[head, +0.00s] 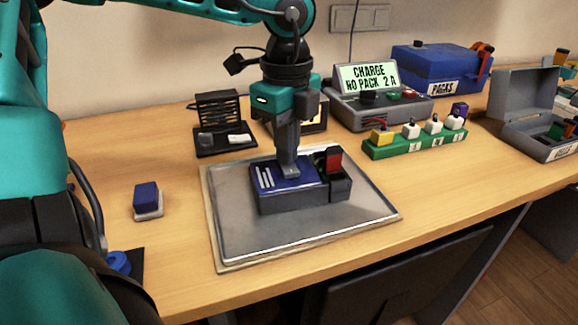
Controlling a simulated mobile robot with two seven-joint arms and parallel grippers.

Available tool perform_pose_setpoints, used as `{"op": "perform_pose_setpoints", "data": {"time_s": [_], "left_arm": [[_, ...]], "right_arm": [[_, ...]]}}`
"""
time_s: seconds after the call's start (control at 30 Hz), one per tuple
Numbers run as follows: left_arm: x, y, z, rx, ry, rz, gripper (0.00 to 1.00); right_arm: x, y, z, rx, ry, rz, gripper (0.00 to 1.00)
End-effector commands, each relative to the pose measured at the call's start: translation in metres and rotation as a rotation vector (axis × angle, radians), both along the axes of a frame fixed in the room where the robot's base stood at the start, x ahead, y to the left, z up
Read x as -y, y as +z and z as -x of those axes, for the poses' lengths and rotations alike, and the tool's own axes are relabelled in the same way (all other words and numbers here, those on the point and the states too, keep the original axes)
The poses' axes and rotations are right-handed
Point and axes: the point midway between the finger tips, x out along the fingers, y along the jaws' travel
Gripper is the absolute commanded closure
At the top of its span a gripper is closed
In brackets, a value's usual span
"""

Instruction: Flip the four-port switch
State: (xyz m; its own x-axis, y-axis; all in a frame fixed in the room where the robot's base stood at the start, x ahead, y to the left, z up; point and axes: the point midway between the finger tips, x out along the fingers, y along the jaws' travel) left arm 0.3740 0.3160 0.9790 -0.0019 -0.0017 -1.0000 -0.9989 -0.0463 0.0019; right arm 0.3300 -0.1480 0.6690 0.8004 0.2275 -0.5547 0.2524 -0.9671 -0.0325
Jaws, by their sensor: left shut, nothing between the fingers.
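A dark grey box (297,199) with a blue top and white stripes sits on the grey metal tray (300,238). A red switch-like piece (330,158) stands upright at its right end, above a black block. My left gripper (290,173) points straight down with its fingers shut and empty. Its tips are at the blue top, left of the red piece; I cannot tell whether they touch. A green strip (415,144) with yellow, white and purple plugs stands behind on the right. I cannot tell which of these is the four-port switch. My right gripper is out of view.
A grey charger (380,113) with a lit "CHARGE NO PACK 2 A" display stands at the back. A blue packs box (437,70) and an open grey case (520,120) are to the right. A small blue block (147,198) lies left. The front right table is clear.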

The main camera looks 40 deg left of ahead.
Motion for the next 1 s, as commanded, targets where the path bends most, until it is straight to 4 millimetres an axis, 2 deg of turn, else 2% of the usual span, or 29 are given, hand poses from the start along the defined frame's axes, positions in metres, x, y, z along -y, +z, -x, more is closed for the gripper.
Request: {"op": "perform_pose_setpoints", "data": {"time_s": [0.7,1.0], "left_arm": [[0.000,0.061,0.000,0.003,-0.001,-0.003,1.00],[0.000,0.068,0.000,0.002,0.000,-0.002,1.00]], "right_arm": [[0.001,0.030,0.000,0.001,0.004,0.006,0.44],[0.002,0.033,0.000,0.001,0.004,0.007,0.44]]}}
